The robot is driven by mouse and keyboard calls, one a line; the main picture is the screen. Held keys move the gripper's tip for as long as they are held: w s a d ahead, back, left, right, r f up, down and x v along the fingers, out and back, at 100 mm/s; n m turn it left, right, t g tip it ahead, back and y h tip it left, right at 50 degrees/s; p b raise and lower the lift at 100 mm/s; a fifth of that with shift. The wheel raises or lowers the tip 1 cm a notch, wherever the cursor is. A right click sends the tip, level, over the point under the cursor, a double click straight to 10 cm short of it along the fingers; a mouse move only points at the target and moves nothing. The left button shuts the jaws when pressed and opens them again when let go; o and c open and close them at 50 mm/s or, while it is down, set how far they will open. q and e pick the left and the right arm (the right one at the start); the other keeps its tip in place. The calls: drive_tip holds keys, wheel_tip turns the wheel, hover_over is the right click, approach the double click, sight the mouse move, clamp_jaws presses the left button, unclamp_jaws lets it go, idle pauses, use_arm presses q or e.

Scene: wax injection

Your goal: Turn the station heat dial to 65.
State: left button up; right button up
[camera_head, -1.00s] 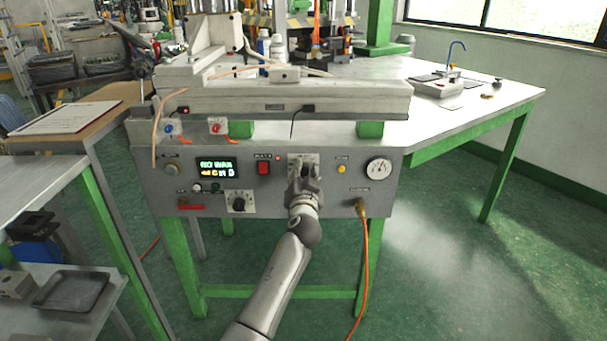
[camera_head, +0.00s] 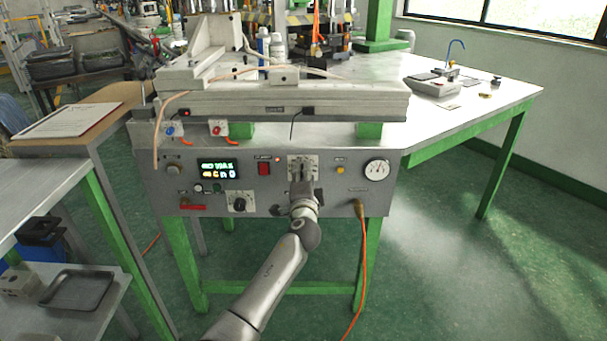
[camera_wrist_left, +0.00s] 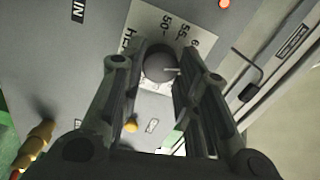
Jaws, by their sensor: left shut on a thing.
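The station heat dial (camera_wrist_left: 158,64) is a round dark knob on a pale scale plate (camera_wrist_left: 146,18) in the left wrist view. The marks 50 and 55 are readable, with part of a further number beginning with 6. The knob's light pointer line points right, toward the right finger, which hides that part of the scale. My left gripper (camera_wrist_left: 168,72) is shut on the dial, one finger on each side. In the head view my left gripper (camera_head: 303,183) is at the front panel, below the visible plate (camera_head: 293,160). My right gripper is not in view.
The grey panel (camera_head: 230,180) also carries a lit display (camera_head: 219,168), a red switch (camera_head: 264,168), a black lower knob (camera_head: 239,204), a yellow button (camera_head: 340,170) and a round gauge (camera_head: 376,169). An orange hose (camera_head: 364,255) hangs right of my arm.

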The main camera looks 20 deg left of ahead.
use_arm(q)
drive_tip(key=shift+m, duration=0.7)
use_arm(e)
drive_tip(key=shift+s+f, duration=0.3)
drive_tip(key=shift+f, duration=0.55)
use_arm(q)
drive_tip(key=o, duration=1)
drive_tip(key=shift+d, duration=0.1)
drive_tip(key=v, duration=1.2)
drive_tip(key=shift+f, duration=0.15)
